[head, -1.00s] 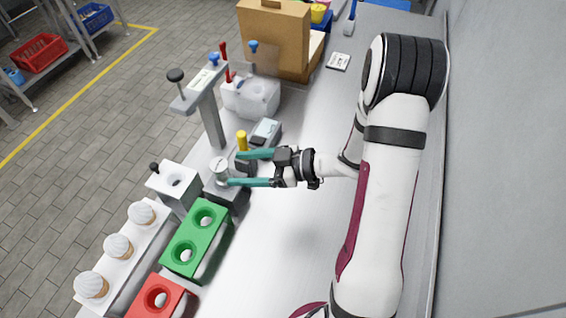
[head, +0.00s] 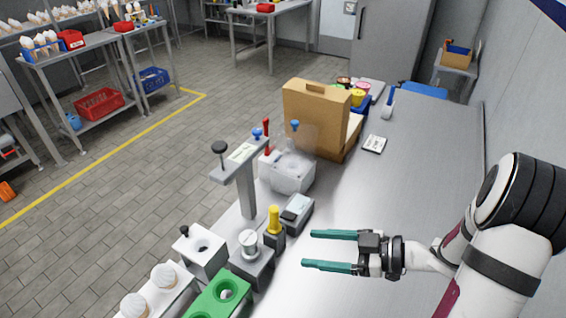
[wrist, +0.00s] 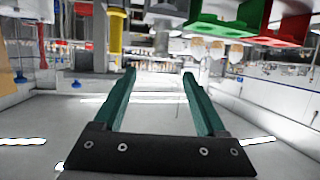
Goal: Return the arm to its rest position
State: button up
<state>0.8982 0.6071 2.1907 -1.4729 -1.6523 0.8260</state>
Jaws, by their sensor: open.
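My gripper (head: 308,249) has two teal fingers, spread apart with nothing between them. It is over the bare metal bench (head: 345,185), to the right of the press fixture and clear of it.
To the gripper's left stand a press fixture (head: 245,195), a round metal piece (head: 249,241), a yellow-handled device (head: 274,222) and a green holder (head: 213,303). White-topped cones (head: 164,276) stand lower left. A cardboard box (head: 316,118) is behind. The bench's right side is largely free.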

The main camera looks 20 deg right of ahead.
jog(key=w+d+r+m+t+h, duration=0.2)
jog(key=w+d+r+m+h, duration=0.3)
jog(key=w+d+m+h, duration=0.65)
jog(key=s+a+m+g, duration=0.2)
jog(key=s+a+g, duration=0.3)
jog(key=s+a, duration=0.6)
jog(key=s+a+m+g+y, duration=0.1)
jog(key=s+a+m+g, duration=0.2)
jog(key=s+a, duration=0.8)
jog(key=s+g, duration=0.2)
jog(key=s, duration=0.6)
jog(key=shift+s, duration=0.15)
